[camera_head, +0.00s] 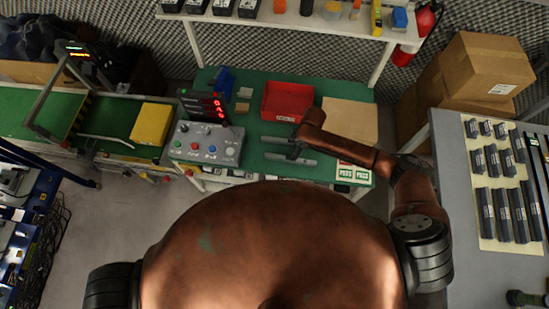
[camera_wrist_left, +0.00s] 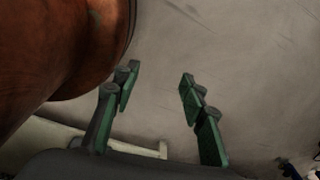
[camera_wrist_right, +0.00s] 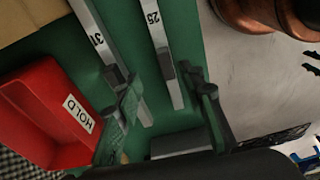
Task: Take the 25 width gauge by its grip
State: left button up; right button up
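The 25 width gauge (camera_wrist_right: 154,22) lies on the green bench top, a pale flat bar marked 25 with a dark grip block (camera_wrist_right: 166,69). A second similar gauge (camera_wrist_right: 97,38) lies beside it; its number looks like 31. My left gripper (camera_wrist_left: 158,105) is open and empty over the floor.
A red HOLD bin (camera_head: 288,101) stands behind the gauges. A control box (camera_head: 207,143) with a red display is to their left, and a cardboard sheet (camera_head: 350,121) to the right. A grey table (camera_head: 480,262) with dark blocks stands further right.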

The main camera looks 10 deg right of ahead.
jog(key=shift+w+a+f, duration=0.1)
jog(key=shift+a+f, duration=0.15)
jog(key=shift+f, duration=0.35)
jog(key=shift+a+f, duration=0.25)
jog(key=shift+f, duration=0.35)
jog(key=shift+a+f+b, duration=0.2)
jog(key=shift+a+f, duration=0.05)
jog(key=shift+f, duration=1.1)
jog(key=shift+a+f+b, duration=0.15)
jog(key=shift+a+f, duration=0.1)
jog(key=shift+f, duration=1.05)
jog(key=shift+s, duration=0.2)
jog(key=shift+c, duration=0.4)
grip_shut()
